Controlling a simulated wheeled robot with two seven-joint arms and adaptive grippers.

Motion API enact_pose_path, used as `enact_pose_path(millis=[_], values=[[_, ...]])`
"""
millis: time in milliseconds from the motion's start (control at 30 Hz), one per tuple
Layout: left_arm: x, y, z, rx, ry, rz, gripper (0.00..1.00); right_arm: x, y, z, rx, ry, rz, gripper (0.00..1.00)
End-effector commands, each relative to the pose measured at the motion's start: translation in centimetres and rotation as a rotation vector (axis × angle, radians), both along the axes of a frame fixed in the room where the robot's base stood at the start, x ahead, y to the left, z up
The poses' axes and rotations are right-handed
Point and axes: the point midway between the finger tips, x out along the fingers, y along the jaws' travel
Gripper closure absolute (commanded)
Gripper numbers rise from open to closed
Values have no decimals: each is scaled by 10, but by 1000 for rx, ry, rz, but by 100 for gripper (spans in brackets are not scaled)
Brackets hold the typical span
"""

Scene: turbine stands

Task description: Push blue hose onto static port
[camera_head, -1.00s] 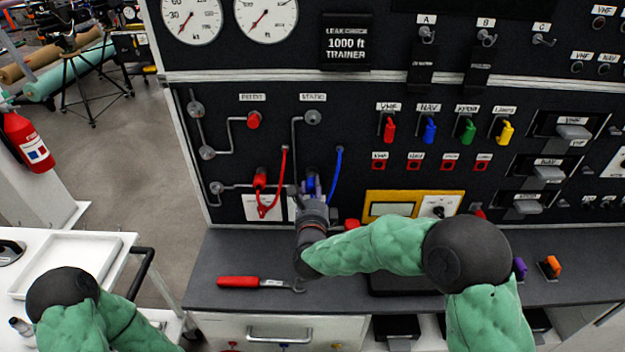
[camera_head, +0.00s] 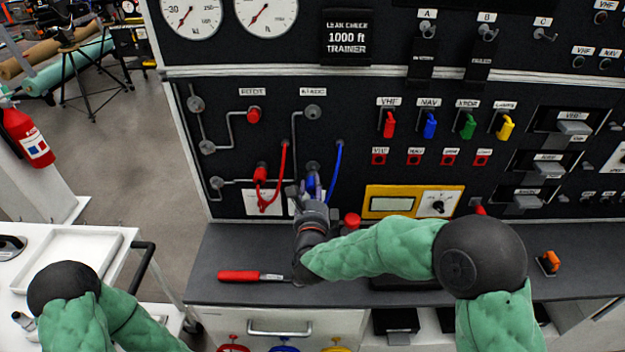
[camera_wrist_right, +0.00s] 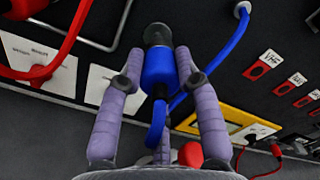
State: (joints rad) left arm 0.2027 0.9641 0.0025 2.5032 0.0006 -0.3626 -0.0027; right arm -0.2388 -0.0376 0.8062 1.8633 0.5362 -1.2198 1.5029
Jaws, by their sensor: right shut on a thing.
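The blue hose (camera_head: 336,170) loops from the panel down to a thick blue end, which also shows in the wrist view (camera_wrist_right: 158,75). My right gripper (camera_head: 311,185) is shut on that end; its purple fingers (camera_wrist_right: 158,82) stand on both sides of it. The end points at a dark round fitting, the static port (camera_wrist_right: 158,34), below the STATIC label. The end meets or nearly meets the port; I cannot tell how far it is on. In the head view the fingers partly hide this spot. My left gripper is out of view.
The red hose (camera_head: 283,165) is on the fitting to the left. A yellow-framed unit (camera_head: 374,192) is right of my gripper. A red-handled tool (camera_head: 238,275) lies on the grey bench (camera_head: 235,247). A white cart (camera_head: 45,240) stands at the left.

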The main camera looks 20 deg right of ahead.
Motion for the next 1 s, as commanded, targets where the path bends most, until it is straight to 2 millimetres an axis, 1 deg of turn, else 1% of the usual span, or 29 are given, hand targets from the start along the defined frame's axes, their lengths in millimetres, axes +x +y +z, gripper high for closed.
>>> enact_pose_path(millis=[33,167,300,400,500,600,700,867,1000], values=[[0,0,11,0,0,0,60,-1,0,16,1,-4,-1,100],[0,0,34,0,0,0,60,-3,1,50,1,-6,-1,100],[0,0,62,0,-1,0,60,-8,3,91,1,-6,-2,100],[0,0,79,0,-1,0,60,-11,4,117,2,-6,-1,100],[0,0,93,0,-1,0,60,-15,5,138,3,-4,-2,100],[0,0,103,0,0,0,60,-17,5,153,3,-4,-1,100],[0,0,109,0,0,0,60,-19,6,162,3,-3,-1,100],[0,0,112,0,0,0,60,-18,5,167,4,-1,-1,100],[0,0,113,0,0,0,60,-11,3,167,4,-2,-2,100]])
